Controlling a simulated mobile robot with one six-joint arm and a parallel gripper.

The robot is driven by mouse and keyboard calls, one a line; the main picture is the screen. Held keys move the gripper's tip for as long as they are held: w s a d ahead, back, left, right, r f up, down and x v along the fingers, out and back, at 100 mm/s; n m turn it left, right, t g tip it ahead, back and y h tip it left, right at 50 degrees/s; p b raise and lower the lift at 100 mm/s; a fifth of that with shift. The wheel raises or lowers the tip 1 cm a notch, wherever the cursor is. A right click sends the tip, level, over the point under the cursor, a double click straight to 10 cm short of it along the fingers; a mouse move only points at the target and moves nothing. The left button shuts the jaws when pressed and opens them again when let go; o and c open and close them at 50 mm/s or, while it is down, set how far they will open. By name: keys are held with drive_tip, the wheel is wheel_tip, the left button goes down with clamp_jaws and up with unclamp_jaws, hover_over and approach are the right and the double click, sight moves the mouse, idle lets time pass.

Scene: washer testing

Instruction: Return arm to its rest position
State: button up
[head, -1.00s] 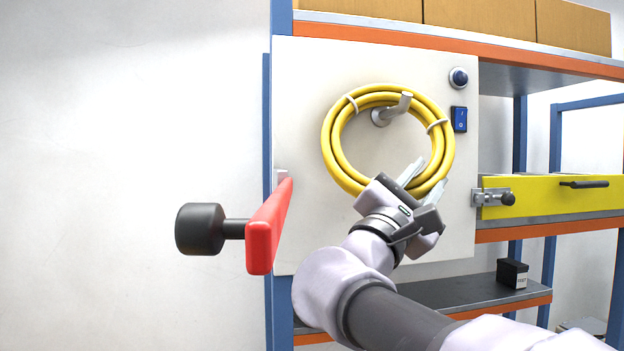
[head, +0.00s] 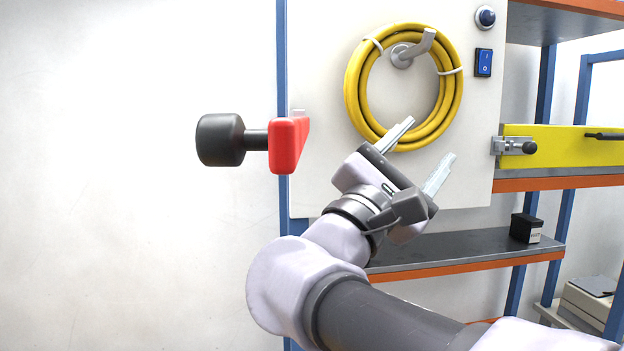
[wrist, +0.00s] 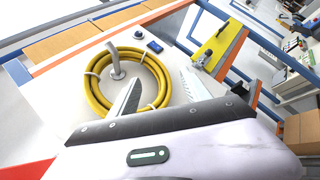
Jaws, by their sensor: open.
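My gripper (head: 428,150) is open and empty in the head view, its two fingers spread apart and pointing up and to the right. It is in front of the lower part of a yellow coiled hose (head: 357,88), which hangs on a grey hook (head: 415,48) on a white panel (head: 325,100). In the wrist view, the open gripper (wrist: 165,95) shows with the hose (wrist: 100,62) beyond its left finger. The fingers hold nothing. Whether a fingertip touches the hose I cannot tell.
A red lever (head: 285,146) with a black knob (head: 219,140) sticks out at the panel's left. A blue switch (head: 484,62) is on the panel. The left wall side is clear.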

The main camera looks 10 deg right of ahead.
drive_tip(key=v, duration=0.8)
drive_tip(key=s+d+f+m+g+y+b, duration=0.25)
drive_tip(key=d+f, duration=0.25)
drive_tip(key=f, duration=0.4)
drive_tip(key=s+d+f+m+g+y+b, duration=0.15)
drive_tip(key=d+f+g, duration=0.3)
drive_tip(key=f, duration=0.45)
drive_tip(key=s+f+m+g+y+b, duration=0.2)
drive_tip(key=s+f+y, duration=0.15)
drive_tip(key=f, duration=0.55)
drive_tip(key=s+f+m+g+y+b, duration=0.1)
drive_tip(key=s+f+m+y, duration=0.2)
drive_tip(key=f, duration=0.5)
drive_tip(key=s+a+f+m+t+y+b, duration=0.1)
drive_tip(key=s+a+f+m+y+b, duration=0.2)
drive_tip(key=a+f+m+y, duration=0.6)
drive_tip(key=a+f+m+b, duration=0.1)
drive_tip(key=a+f+m, duration=0.1)
drive_tip(key=a, duration=0.3)
drive_tip(key=shift+s+m+t+y, duration=0.25)
drive_tip(key=shift+m+t+y, duration=0.05)
drive_tip(key=shift+m+y, duration=0.1)
drive_tip(key=shift+f, duration=0.2)
